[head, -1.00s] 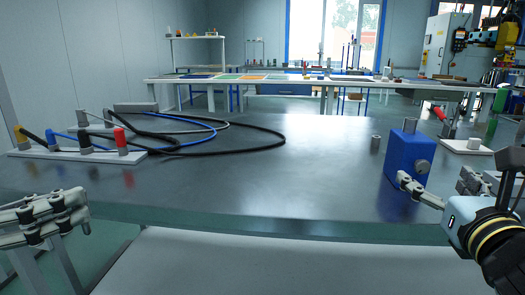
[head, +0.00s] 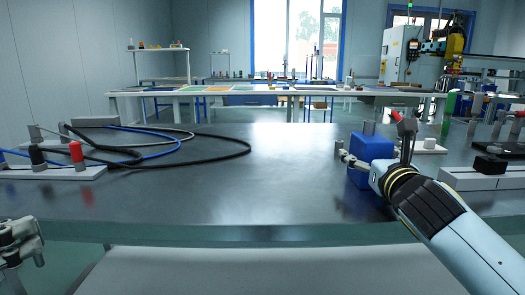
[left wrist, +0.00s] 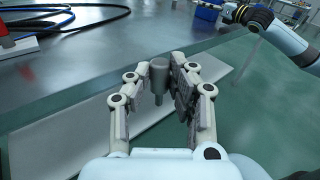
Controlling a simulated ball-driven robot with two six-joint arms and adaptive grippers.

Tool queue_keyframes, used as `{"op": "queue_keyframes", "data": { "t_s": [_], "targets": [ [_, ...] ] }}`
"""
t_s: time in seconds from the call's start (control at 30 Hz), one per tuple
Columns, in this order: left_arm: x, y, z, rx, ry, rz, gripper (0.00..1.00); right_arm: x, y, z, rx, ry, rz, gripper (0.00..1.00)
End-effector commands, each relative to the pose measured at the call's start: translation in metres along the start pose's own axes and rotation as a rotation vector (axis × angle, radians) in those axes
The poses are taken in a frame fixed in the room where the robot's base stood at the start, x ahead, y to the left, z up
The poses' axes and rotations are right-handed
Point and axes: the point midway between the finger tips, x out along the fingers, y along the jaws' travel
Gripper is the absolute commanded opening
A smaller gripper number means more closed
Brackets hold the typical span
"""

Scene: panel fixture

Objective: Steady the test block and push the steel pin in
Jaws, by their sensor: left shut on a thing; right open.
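The block's lower front is partly hidden. A corner of it shows in the left wrist view (left wrist: 208,6). My left gripper (left wrist: 160,80) is shut on the grey steel pin (left wrist: 159,72), which has a thicker head and thinner lower end. In the head view that gripper (head: 22,243) is off the table's front edge.
At the left, a white base (head: 50,172) carries coloured plugs, with black and blue cables (head: 175,150) looped behind. A pale fixture (head: 485,177) lies at right. The table's middle is clear.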

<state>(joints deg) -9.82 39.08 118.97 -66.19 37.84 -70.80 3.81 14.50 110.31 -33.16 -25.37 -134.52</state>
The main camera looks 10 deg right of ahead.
Motion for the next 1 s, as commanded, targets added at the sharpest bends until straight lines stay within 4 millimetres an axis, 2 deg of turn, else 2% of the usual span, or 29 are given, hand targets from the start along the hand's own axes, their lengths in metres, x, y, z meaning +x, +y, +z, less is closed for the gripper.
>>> {"op": "queue_keyframes", "data": {
  "t_s": [0.07, 0.7, 1.0],
  "targets": [
    [0.0000, 0.0000, 0.0002, 0.000, 0.000, 0.000, 0.00, -0.0002, 0.0000, 0.0000, 0.000, 0.000, 0.000, 0.85],
    [0.0000, 0.0000, 0.0001, 0.000, 0.000, 0.000, 0.00, -0.0005, 0.0001, -0.0001, 0.000, 0.000, 0.000, 0.01],
    [0.0000, 0.0000, 0.0001, 0.000, 0.000, 0.000, 0.00, -0.0006, 0.0001, -0.0002, 0.000, 0.000, 0.000, 0.00]
  ]
}}
